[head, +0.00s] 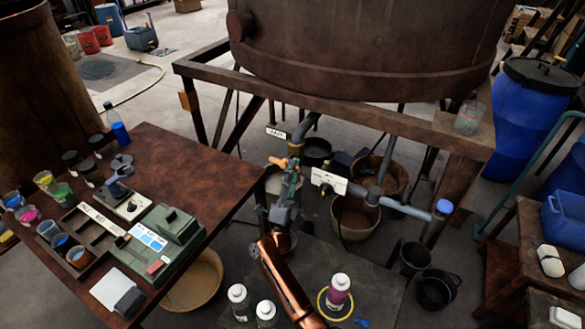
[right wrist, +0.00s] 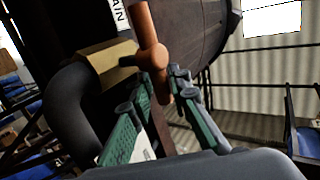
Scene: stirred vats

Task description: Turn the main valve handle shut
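The main valve's copper-coloured handle (head: 280,163) sits at a brass valve body (head: 295,149) under the big vat, below a white tag (head: 276,133). My right gripper (head: 290,180) is right at the handle, its arm coming up from the bottom. In the right wrist view the handle (right wrist: 150,50) stands tilted near the brass body (right wrist: 108,62), its lower end between my green fingertips (right wrist: 160,85). Whether the fingers press on it or leave a small gap, I cannot tell. My left gripper is not in view.
A brown table (head: 220,178) with cups, jars and a green box (head: 165,235) is at left. The vat's frame beam (head: 345,112) crosses above. A second white label (head: 328,181) and a grey pipe (head: 400,206) lie right of the gripper. Bottles (head: 339,292) and buckets stand below.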

